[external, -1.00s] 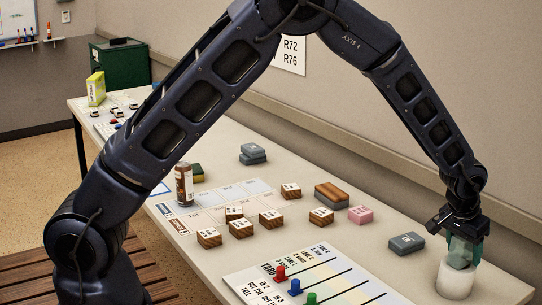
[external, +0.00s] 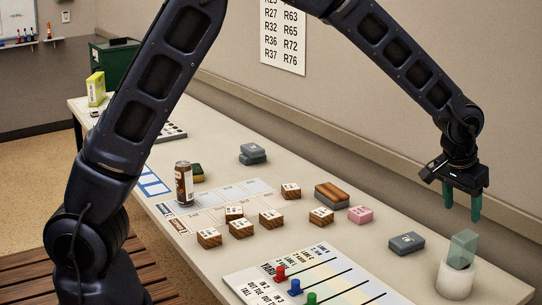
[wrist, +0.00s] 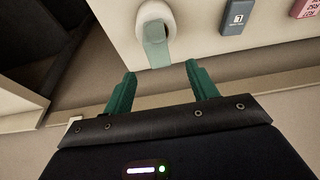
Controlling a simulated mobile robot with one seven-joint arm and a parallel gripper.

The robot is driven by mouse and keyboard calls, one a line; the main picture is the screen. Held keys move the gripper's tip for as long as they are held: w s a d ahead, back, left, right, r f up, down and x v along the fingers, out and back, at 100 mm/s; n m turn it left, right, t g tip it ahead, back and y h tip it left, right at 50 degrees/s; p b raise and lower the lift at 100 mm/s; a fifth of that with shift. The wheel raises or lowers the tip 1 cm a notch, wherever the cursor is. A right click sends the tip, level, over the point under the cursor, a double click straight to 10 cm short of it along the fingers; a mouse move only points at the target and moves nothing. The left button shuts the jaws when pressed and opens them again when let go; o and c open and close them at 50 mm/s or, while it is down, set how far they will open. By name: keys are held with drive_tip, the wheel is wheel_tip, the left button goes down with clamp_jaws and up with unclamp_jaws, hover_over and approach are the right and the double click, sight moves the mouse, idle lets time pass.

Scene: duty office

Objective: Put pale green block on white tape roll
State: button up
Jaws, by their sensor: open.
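The pale green block (external: 464,247) stands on end, slightly tilted, at the white tape roll (external: 455,280) near the table's right end. Its lower end is hidden by the roll's rim, so it appears to sit in the roll's opening. In the wrist view the block (wrist: 157,48) extends from the white roll (wrist: 153,14). My gripper (external: 461,204) is open and empty, above the block and apart from it. Its green fingers (wrist: 161,88) show nothing between them in the wrist view.
A grey block (external: 406,243) lies left of the roll, with a pink block (external: 360,214) farther left. Several wooden cubes, a brown can (external: 184,184) and a board with coloured pegs (external: 308,280) occupy the table. The wall runs close behind.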

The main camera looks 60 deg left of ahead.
drive_tip(key=s+a+r, duration=1.7)
drive_tip(key=s+a, duration=0.4)
drive_tip(key=s, duration=0.6)
drive_tip(key=s+a+r, duration=0.1)
drive_tip(key=s+a, duration=0.2)
drive_tip(key=s, duration=0.6)
drive_tip(key=s+a+t, duration=0.1)
drive_tip(key=s+a, duration=0.2)
drive_tip(key=s, duration=0.5)
drive_tip(key=shift+s+a+r, duration=0.3)
drive_tip(key=shift+s+r, duration=0.05)
drive_tip(key=shift+s, duration=0.05)
